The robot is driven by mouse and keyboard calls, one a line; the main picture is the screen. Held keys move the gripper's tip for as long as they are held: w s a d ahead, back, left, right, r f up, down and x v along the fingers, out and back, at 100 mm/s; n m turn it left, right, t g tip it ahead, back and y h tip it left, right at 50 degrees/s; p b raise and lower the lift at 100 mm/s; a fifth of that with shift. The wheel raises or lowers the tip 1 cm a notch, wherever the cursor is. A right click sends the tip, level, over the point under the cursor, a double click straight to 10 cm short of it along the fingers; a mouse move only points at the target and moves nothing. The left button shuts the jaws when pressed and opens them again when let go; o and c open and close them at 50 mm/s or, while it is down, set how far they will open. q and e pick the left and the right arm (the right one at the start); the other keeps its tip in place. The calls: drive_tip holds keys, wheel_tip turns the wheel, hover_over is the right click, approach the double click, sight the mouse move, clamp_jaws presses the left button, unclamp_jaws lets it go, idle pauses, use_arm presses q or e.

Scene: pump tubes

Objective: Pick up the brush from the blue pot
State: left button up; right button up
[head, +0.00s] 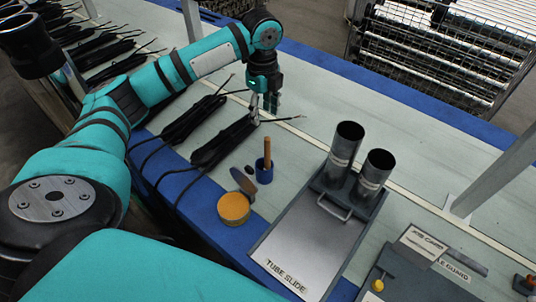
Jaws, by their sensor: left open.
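The brush (267,149) stands upright in the small blue pot (264,174), with its brown handle sticking up. Its lower end is hidden inside the pot. The pot stands near the front edge of the bench. My left gripper (265,105) hangs fingers down behind the pot, above the black cable bundles and apart from the brush. It is open, and I see nothing held in it. My right gripper is not in view.
To the right, two metal tubes (345,145) stand on the tube slide tray (300,250). Black cable bundles (222,143) lie to the left.

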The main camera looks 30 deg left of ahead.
sight(267, 138)
use_arm(q)
drive_tip(key=shift+d+f, duration=0.2)
drive_tip(key=shift+f, duration=1.9)
drive_tip(key=shift+d+f, duration=0.15)
drive_tip(key=shift+f, duration=1.95)
drive_tip(key=shift+d+f, duration=0.2)
drive_tip(key=shift+f, duration=1.9)
clamp_jaws()
